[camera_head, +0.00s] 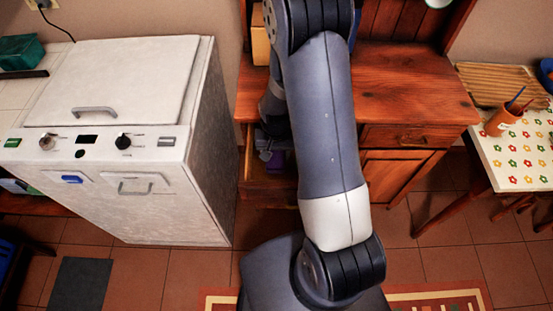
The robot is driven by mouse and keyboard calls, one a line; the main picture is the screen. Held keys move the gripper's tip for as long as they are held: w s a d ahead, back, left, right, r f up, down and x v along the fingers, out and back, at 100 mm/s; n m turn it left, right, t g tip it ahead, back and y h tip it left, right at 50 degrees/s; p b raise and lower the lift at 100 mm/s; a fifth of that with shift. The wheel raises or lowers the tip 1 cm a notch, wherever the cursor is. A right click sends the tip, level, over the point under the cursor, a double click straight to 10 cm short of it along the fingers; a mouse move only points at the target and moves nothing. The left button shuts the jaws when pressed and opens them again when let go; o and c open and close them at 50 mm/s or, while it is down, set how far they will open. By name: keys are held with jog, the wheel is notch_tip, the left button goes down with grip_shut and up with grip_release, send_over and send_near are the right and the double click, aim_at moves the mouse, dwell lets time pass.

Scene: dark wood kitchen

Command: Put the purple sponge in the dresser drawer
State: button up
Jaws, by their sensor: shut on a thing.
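The wooden dresser (420,85) stands behind my arm, and its left drawer (247,165) is pulled open. My gripper (266,152) is small and mostly hidden behind my arm, low over the open drawer. It is shut on the purple sponge (275,162), of which only a small dark purple patch shows. I cannot tell whether the sponge touches the drawer's bottom.
A white cabinet (185,130) with handles and knobs stands close on the left. The dresser's right drawer (408,136) is shut. A flower-patterned table (515,150) holds a cup of pencils (503,118) on the right. Tiled floor is partly clear.

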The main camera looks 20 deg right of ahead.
aim_at(276, 157)
jog(key=shift+f, duration=1.9)
jog(key=shift+f, duration=0.25)
jog(key=o, duration=1)
jog(key=shift+r, duration=0.15)
jog(key=shift+r, duration=0.15)
notch_tip(276, 157, up, 12)
